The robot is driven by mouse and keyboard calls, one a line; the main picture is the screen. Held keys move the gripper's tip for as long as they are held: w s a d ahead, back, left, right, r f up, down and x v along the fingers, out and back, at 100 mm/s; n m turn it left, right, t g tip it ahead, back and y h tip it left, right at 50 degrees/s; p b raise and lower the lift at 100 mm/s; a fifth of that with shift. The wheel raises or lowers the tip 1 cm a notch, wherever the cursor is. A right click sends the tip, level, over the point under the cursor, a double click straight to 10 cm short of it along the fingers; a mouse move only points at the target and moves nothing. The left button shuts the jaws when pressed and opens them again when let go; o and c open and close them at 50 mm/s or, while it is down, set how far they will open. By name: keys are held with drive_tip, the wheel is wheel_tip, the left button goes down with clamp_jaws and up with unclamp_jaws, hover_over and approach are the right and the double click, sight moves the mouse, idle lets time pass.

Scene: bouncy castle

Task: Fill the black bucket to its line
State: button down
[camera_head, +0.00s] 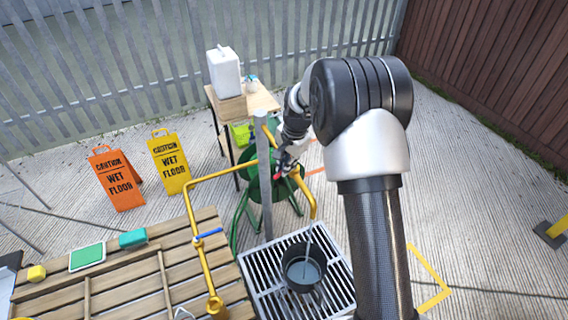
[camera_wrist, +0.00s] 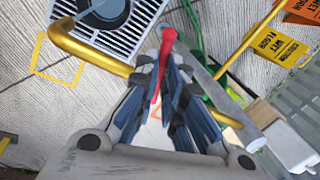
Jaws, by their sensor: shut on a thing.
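The black bucket (camera_head: 291,252) stands upright on the metal floor grate, under the open end of the yellow pipe (camera_head: 312,206). A thin pale stream runs from the pipe end into it, and greyish water (camera_head: 303,272) shows inside. I cannot make out the fill line. The bucket also shows partly at the top of the wrist view (camera_wrist: 101,12). My gripper (camera_head: 281,171) is at the pipe behind the bucket. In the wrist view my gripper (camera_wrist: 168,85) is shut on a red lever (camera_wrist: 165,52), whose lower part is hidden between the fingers.
The grate (camera_head: 262,287) lies beside a wooden slatted table (camera_head: 130,285) with a green-topped pad and a sponge-like block. A grey post (camera_head: 265,190) and green stand (camera_head: 243,213) are close to my gripper. Two wet-floor signs (camera_head: 170,162) stand left. Open floor lies right.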

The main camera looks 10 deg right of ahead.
drive_tip(key=c, duration=1.7)
unclamp_jaws()
drive_tip(key=r, duration=0.4)
drive_tip(key=s+d+r, duration=0.1)
drive_tip(key=r, duration=0.3)
drive_tip(key=s+r, duration=0.1)
drive_tip(key=r, duration=0.2)
drive_tip(key=shift+d+r, duration=0.2)
drive_tip(key=shift+r, duration=0.2)
